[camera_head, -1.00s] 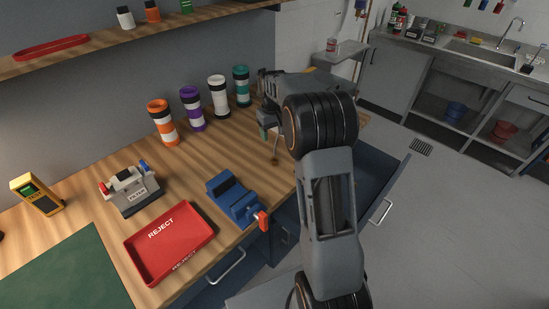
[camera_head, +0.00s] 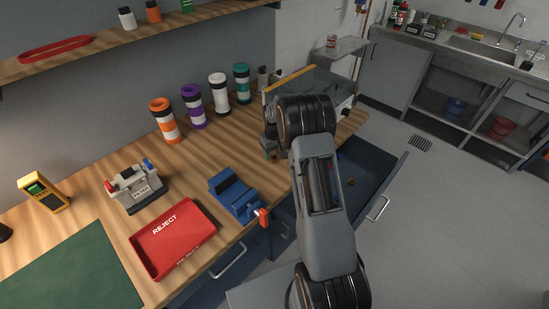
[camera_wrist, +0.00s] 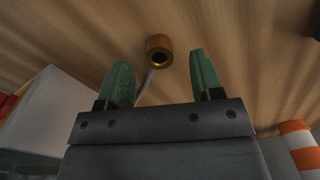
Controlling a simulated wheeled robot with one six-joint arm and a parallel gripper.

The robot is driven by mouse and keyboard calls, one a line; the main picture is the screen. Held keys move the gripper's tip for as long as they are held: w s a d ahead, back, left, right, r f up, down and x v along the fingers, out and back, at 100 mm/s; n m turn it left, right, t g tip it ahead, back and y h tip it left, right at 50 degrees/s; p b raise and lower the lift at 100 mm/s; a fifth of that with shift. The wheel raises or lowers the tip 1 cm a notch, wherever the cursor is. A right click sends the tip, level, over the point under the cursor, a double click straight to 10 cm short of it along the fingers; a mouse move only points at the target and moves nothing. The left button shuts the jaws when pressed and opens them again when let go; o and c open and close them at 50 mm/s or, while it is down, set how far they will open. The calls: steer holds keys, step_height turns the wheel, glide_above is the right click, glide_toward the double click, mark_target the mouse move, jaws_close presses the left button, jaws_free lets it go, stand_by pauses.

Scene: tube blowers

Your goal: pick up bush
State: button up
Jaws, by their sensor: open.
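The bush, a short bronze ring with a dark hole (camera_wrist: 158,50), sits on the wooden bench top in the wrist view. It lies ahead of my gripper (camera_wrist: 159,62), between the lines of its two green fingers. The fingers are apart and nothing is held between them. In the head view my gripper (camera_head: 268,152) is low over the bench, right of the striped tubes, partly hidden by my arm. The bush on the bench is hidden there.
A blue vise (camera_head: 234,196), red reject tray (camera_head: 173,240) and filter unit (camera_head: 136,188) stand on the bench. Striped tubes (camera_head: 219,94) line the back. A drawer (camera_head: 375,172) is open at the right, with a small bronze piece (camera_head: 351,182) inside.

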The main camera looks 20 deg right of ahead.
steer(key=shift+f, duration=1.35)
steer(key=c, duration=1)
